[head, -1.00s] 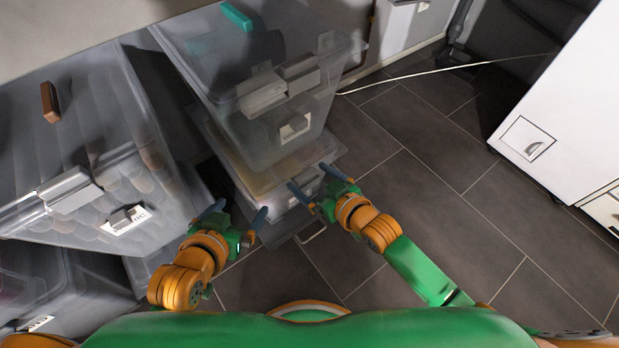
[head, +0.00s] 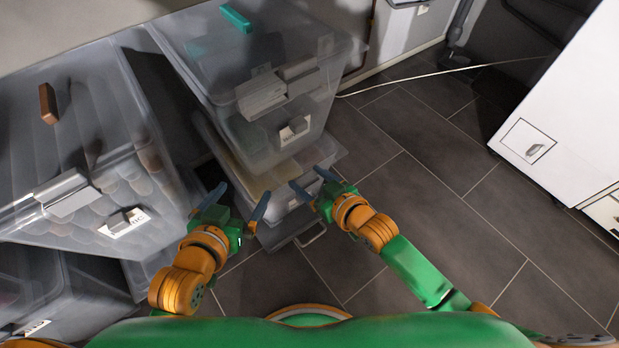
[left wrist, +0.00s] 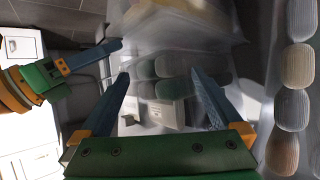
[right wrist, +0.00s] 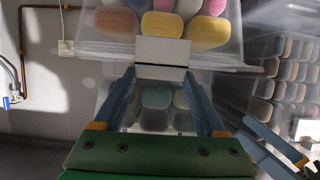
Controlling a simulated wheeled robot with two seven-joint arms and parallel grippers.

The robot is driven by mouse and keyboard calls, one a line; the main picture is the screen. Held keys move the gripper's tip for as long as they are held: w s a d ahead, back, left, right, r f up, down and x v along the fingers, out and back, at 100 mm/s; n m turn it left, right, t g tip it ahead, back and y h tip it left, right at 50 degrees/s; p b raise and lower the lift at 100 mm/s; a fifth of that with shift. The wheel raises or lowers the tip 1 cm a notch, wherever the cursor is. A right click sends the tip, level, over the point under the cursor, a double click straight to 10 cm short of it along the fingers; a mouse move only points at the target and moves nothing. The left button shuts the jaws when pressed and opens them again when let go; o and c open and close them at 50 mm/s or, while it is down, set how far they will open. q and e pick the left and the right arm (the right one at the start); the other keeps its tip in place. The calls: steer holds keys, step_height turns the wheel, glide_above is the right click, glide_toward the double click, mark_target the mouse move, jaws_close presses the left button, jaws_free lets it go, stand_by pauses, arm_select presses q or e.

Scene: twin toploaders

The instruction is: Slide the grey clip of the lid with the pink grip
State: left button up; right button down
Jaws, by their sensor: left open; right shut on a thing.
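No pink grip shows in any view; the two lid grips I see are brown (head: 47,103) and teal (head: 236,18). My right gripper (head: 308,178) is low at the front of the lower box (head: 262,182), under the teal-grip box. My left gripper (head: 237,195) is open and empty, to the left of the right one. It also shows in the left wrist view (left wrist: 160,85), apart from the box surfaces beyond.
The left box (head: 60,150) has a grey clip (head: 68,192) and a label (head: 122,222). The teal-grip box (head: 215,85) has two grey blocks at its front, one nearer (head: 262,97). A white cabinet (head: 560,100) stands right. The tiled floor (head: 420,150) between is clear.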

arm_select(q)
steer(key=shift+s+a+f+g, duration=0.15)
steer(key=shift+s+f+g, duration=0.25)
steer(key=shift+f, duration=0.15)
arm_select(e)
steer(key=shift+w+a, duration=0.6)
steer(key=shift+w, duration=0.2)
jaws_free()
steer(key=p+v, duration=0.3)
steer(key=v, duration=0.1)
steer(key=shift+s+r, duration=0.1)
steer(key=shift+r, duration=0.1)
arm_select(q)
steer(key=s+a+f+g+y+p, duration=0.1)
steer(key=s+a+f+g+y, duration=0.1)
steer(key=s+f+g, duration=0.6)
steer(key=s+a+f, duration=0.1)
steer(key=s+f, duration=0.2)
steer(key=f, duration=0.1)
steer(key=shift+s+a+f+n+g, duration=0.15)
steer(key=shift+s+a+n+g, duration=0.1)
steer(key=shift+n+g, duration=0.05)
arm_select(e)
steer(key=v, duration=0.2)
steer(key=shift+s+d, duration=0.3)
